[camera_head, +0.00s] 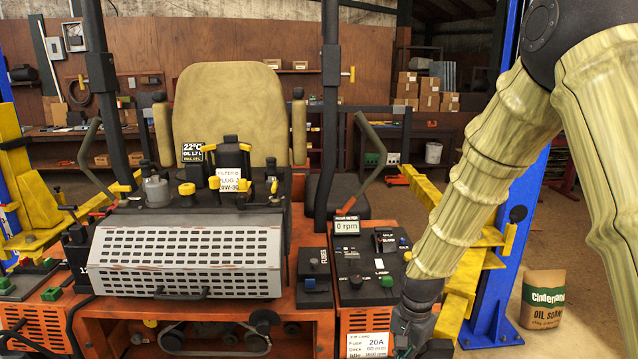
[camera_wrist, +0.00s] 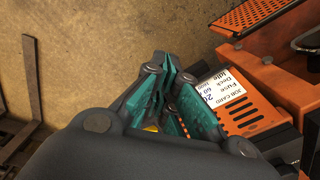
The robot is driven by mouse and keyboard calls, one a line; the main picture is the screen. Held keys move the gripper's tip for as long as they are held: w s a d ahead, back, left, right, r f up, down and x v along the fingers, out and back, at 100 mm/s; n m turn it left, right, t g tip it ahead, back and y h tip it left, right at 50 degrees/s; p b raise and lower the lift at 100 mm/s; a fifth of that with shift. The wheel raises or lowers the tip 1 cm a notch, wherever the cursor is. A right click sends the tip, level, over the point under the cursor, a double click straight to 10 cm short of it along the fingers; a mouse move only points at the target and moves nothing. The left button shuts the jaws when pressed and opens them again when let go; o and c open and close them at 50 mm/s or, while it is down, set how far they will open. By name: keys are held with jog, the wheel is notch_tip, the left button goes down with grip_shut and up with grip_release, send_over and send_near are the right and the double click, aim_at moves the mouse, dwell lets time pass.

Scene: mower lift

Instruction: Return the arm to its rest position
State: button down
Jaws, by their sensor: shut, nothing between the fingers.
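My arm comes down from the upper right in the head view, in front of the lift's blue post. Its wrist is low, beside the mower's right-hand console (camera_head: 372,262). The job card also shows in the head view (camera_head: 368,345).
The mower's seat (camera_head: 228,115) and perforated grey cover (camera_head: 185,260) stand left of my arm. A blue lift post (camera_head: 505,250) with yellow arms stands right behind it. An oil sorb bag (camera_head: 543,299) is on the floor at right.

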jog(key=s+f+n+b, duration=0.25)
jog(key=s+f, duration=0.45)
jog(key=f, duration=0.6)
jog(key=s+f+n+b, duration=0.25)
jog(key=s+f, duration=0.55)
jog(key=f, duration=0.5)
jog(key=s+d+f+n+b, duration=0.1)
jog(key=s+f+n+b, duration=0.1)
jog(key=s+f, duration=0.4)
jog(key=s+d+f+n+b, duration=0.2)
jog(key=s+f, duration=0.5)
jog(key=s, duration=0.5)
jog(key=shift+b, duration=0.55)
